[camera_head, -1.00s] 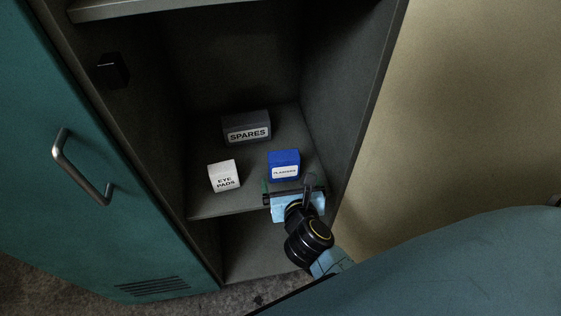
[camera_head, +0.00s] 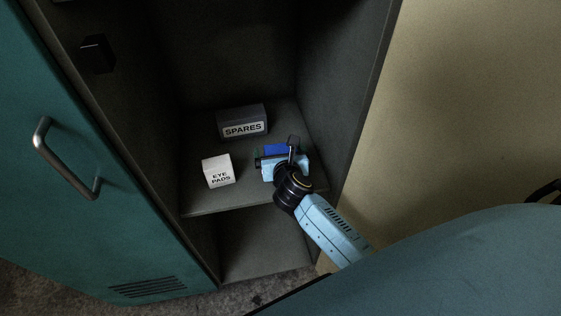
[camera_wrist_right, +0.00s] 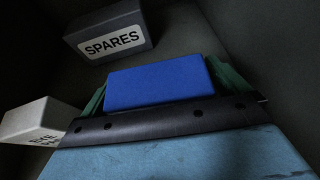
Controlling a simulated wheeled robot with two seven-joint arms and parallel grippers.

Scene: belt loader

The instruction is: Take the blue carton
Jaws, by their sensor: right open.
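The blue carton (camera_head: 274,150) stands on the cabinet shelf, mostly hidden behind my right gripper in the head view. In the right wrist view the blue carton (camera_wrist_right: 155,82) fills the middle, with its top and near face showing. My right gripper (camera_head: 279,157) has reached in over the shelf. Its green fingers (camera_wrist_right: 160,80) are open, one on each side of the carton. I cannot tell whether they touch it. The left gripper is not in view.
A dark box marked SPARES (camera_head: 242,122) stands behind the carton. A white EYE PADS box (camera_head: 218,171) stands to its left, close to the left finger. The cabinet's right wall (camera_head: 345,90) is near my arm. A teal door (camera_head: 60,220) stands at the left.

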